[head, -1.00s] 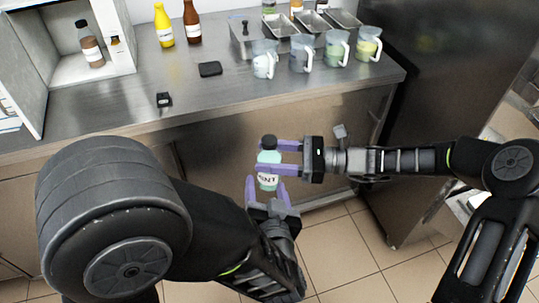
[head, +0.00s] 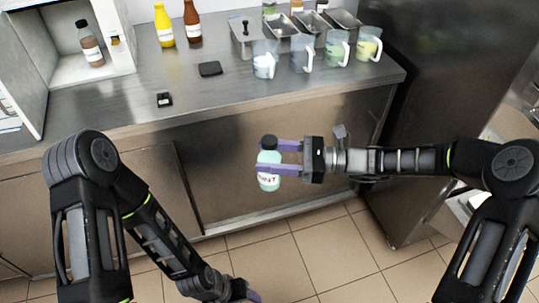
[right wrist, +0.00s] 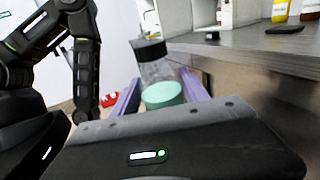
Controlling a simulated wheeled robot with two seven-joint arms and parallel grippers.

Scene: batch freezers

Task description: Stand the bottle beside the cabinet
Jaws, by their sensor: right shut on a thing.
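The bottle (head: 269,181), with a black cap and mint-green contents, is upright in the air in front of the counter. My right gripper (head: 266,158) is shut on it, fingers on either side of its upper part. In the right wrist view the bottle (right wrist: 160,88) shows between the purple fingers. The white open-fronted cabinet (head: 122,55) stands on the counter at upper left, with a brown-filled bottle (head: 91,48) inside. My left gripper (head: 245,292) is low at the bottom edge, mostly cut off, apart from the bottle; its jaws cannot be judged.
The steel counter (head: 120,105) carries a yellow bottle (head: 163,25), a brown bottle (head: 192,22), a black pad (head: 210,69), a small black item (head: 164,99), several jugs and metal trays (head: 240,45). Counter right of the cabinet is partly clear. A dark steel unit (head: 440,90) stands at right.

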